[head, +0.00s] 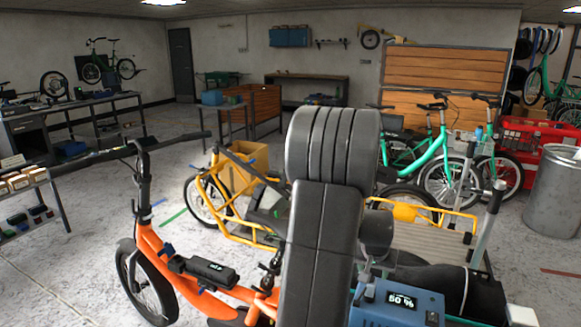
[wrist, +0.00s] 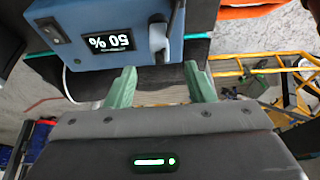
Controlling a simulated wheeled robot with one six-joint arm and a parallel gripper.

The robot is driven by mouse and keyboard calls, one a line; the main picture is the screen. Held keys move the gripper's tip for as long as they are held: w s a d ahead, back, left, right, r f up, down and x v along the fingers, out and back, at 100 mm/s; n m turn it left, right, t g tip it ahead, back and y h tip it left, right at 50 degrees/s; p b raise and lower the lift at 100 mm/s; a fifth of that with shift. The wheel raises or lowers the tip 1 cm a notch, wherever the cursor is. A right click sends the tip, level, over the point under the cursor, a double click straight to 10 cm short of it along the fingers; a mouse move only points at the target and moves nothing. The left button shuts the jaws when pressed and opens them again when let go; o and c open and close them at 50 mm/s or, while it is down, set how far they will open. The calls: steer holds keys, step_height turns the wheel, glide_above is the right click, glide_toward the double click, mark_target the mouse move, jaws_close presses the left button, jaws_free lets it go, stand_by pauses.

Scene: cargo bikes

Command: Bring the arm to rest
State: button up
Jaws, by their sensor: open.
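My gripper (wrist: 162,80) shows in the wrist view as two green fingers standing apart, with nothing held between them. A blue box (wrist: 105,50) with a lit display reading 50 %, upside down in this view, lies just past the fingertips. I cannot tell whether the fingers touch it. The blue box also shows in the head view (head: 372,317), at the bottom right of centre. My arm's dark links rise through the middle of the head view and hide what is behind them. My gripper's fingers cannot be made out there.
An orange cargo bike (head: 180,270) stands close at the front left, and a yellow-framed one (head: 213,200) behind it. Green bikes (head: 430,150) stand at the right near a metal bin (head: 553,190). Workbenches (head: 75,112) line the left. Floor between is partly clear.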

mark_target(372, 279)
steer(key=x, duration=0.9)
steer(key=shift+s, duration=0.1)
steer(key=shift+r, duration=0.15)
steer(key=shift+r, duration=0.15)
